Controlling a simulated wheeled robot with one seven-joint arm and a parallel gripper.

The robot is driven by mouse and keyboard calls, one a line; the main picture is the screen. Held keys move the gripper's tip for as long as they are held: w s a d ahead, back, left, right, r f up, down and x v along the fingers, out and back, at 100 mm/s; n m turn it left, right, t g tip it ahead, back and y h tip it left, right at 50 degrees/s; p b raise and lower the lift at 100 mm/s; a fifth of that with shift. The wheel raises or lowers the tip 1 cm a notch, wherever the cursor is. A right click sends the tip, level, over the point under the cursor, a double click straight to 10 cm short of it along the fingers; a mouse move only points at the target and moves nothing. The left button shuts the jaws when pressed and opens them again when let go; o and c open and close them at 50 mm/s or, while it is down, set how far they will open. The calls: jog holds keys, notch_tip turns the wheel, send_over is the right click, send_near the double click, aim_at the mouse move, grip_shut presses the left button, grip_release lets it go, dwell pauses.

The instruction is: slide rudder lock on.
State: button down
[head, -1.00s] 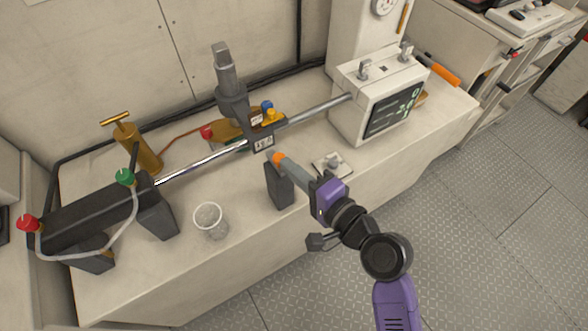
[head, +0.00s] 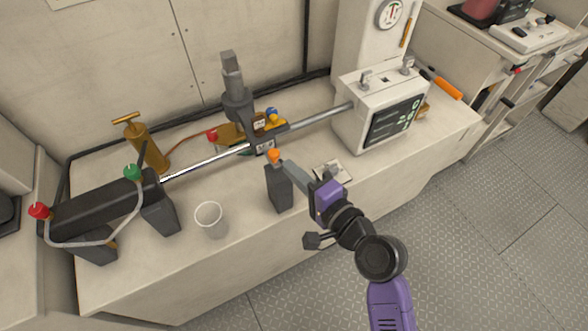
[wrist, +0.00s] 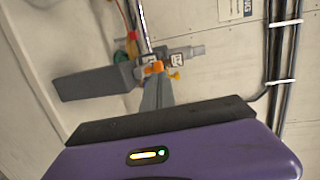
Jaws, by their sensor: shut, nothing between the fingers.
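The rudder lock looks to be the small orange knob (head: 273,156) on the front of a grey clamp block (head: 263,145) with a white label. The block sits around a long steel rod (head: 205,162). My gripper (head: 286,166) is shut and empty, its fingertips just to the right of and below the orange knob. In the wrist view the knob (wrist: 153,68) shows right at the tips of my shut gripper (wrist: 157,80). I cannot tell whether they touch. The lock's far side is hidden.
A dark upright block (head: 279,188) stands below the knob. A clear cup (head: 210,218) is on the bench front. A white box with a screen (head: 380,105) stands at the right, a brass pump (head: 147,145) at the left. A grey upright cylinder (head: 236,95) rises behind the rod.

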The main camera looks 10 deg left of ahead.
jog(key=b+v, duration=0.1)
jog(key=v, duration=1)
jog(key=shift+b, duration=0.4)
jog(key=shift+w, duration=0.1)
